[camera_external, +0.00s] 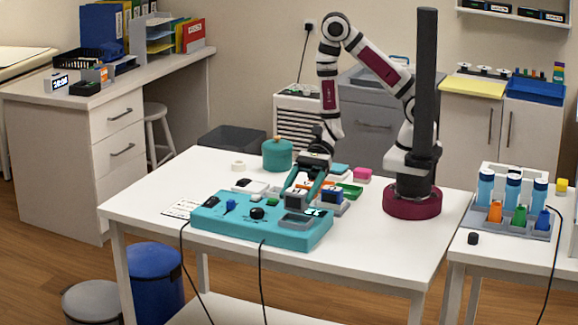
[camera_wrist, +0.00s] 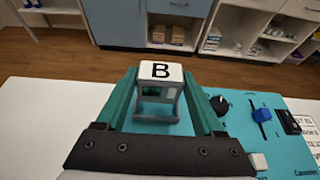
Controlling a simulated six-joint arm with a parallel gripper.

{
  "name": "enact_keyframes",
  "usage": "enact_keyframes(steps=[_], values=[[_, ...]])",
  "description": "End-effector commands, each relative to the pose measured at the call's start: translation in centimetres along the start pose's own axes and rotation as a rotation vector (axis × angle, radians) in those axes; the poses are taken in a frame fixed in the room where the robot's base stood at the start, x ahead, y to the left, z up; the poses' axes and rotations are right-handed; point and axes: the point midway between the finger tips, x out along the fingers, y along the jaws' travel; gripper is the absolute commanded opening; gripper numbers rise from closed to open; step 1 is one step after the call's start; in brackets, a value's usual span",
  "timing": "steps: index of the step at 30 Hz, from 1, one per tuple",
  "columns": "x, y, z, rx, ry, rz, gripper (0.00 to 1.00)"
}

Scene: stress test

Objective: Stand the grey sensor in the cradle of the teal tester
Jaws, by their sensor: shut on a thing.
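The teal tester (camera_external: 262,238) lies near the front of the white table; its teal top also shows in the wrist view (camera_wrist: 268,150). It carries a black knob (camera_wrist: 220,104), a blue switch (camera_wrist: 262,115) and a grey recess that looks like the cradle (camera_external: 296,224). My gripper (camera_external: 301,194) points down over the tester's back right part. In the wrist view its teal fingers (camera_wrist: 160,95) are shut on the grey sensor (camera_wrist: 158,93), which has a white top marked B. The sensor's lower end is partly hidden, and I cannot tell whether it touches the tester.
A teal jar (camera_external: 277,154) stands at the back. Cables hang off the front edge. The table's right front is clear.

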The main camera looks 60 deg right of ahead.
Motion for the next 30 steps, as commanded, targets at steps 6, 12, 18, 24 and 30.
enact_keyframes(steps=[6, 12, 18, 24, 30], values=[[1.5, 0.0, -3.4, 0.003, 0.001, 0.000, 0.10], [1.5, 0.0, -3.4, 0.001, 0.000, -0.002, 0.09], [1.6, 0.0, -3.6, 0.002, 0.000, -0.002, 0.78], [1.6, 0.0, -3.6, 0.002, 0.000, -0.001, 0.99], [1.6, -0.1, -3.6, 0.002, 0.000, -0.001, 0.99]])
